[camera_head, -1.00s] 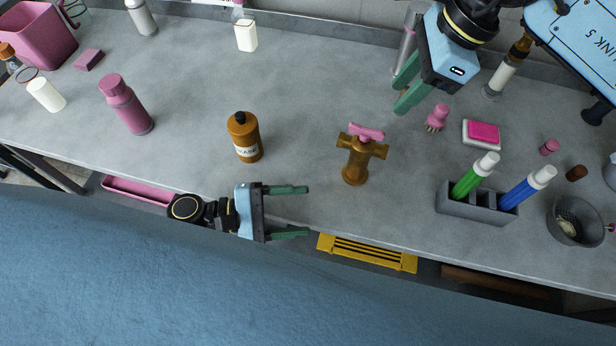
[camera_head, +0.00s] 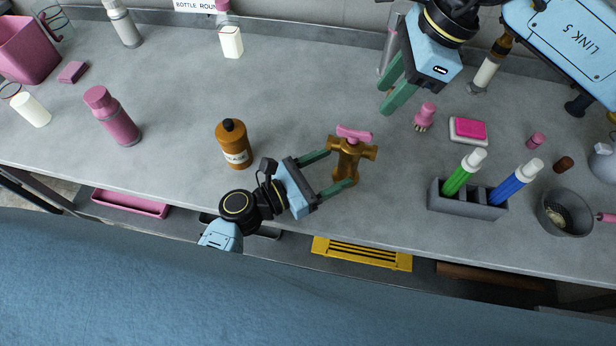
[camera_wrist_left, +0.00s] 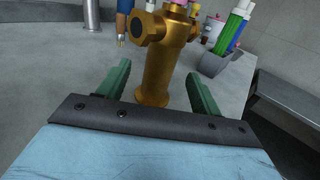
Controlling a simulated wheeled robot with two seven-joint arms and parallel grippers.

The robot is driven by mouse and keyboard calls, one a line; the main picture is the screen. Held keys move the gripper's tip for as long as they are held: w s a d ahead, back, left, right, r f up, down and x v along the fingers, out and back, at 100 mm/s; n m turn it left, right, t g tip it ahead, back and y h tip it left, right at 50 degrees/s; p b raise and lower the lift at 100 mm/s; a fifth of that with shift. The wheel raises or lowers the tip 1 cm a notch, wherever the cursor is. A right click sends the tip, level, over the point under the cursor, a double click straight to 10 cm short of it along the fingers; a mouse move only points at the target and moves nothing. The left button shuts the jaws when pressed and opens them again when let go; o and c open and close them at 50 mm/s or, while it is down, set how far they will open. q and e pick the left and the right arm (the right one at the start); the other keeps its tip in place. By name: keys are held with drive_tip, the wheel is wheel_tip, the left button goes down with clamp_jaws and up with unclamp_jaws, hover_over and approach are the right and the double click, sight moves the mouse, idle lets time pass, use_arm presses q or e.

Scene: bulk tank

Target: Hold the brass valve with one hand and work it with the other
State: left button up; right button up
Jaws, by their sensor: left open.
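The brass valve (camera_head: 347,163) stands upright on the grey counter, with a pink handle (camera_head: 354,134) on top. In the left wrist view the valve body (camera_wrist_left: 159,72) rises between the two green fingers of my left gripper (camera_wrist_left: 157,88). My left gripper (camera_head: 334,172) is open, its fingers on either side of the valve's lower body; I cannot tell whether they touch it. My right gripper (camera_head: 384,92) is above the back of the counter, behind and to the right of the valve. Its two fingers are apart and nothing shows between them.
A brown bottle (camera_head: 234,146) stands left of my left gripper. A grey holder (camera_head: 466,204) with green and blue markers stands right of the valve.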

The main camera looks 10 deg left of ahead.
sight(356, 130)
use_arm(q)
drive_tip(key=x, duration=0.6)
drive_tip(key=shift+w+d, duration=0.25)
drive_tip(key=shift+d, duration=0.1)
drive_tip(key=c, duration=1.3)
use_arm(e)
drive_tip(key=shift+c, duration=0.3)
use_arm(q)
drive_tip(key=shift+o, duration=0.2)
drive_tip(key=shift+a, duration=0.1)
use_arm(e)
drive_tip(key=a+h, duration=0.1)
drive_tip(key=a+r+m+h, duration=0.1)
drive_tip(key=a+r+h, duration=0.1)
drive_tip(key=shift+s+a+r+m, duration=0.25)
drive_tip(key=shift+a+m, duration=0.1)
drive_tip(key=shift+m, duration=0.05)
drive_tip(key=shift+c, duration=0.3)
drive_tip(key=shift+m+t+h, duration=0.3)
drive_tip(key=shift+h, duration=0.2)
drive_tip(key=f, duration=1.1)
drive_tip(key=shift+a+f, duration=0.2)
drive_tip(key=shift+f, duration=0.05)
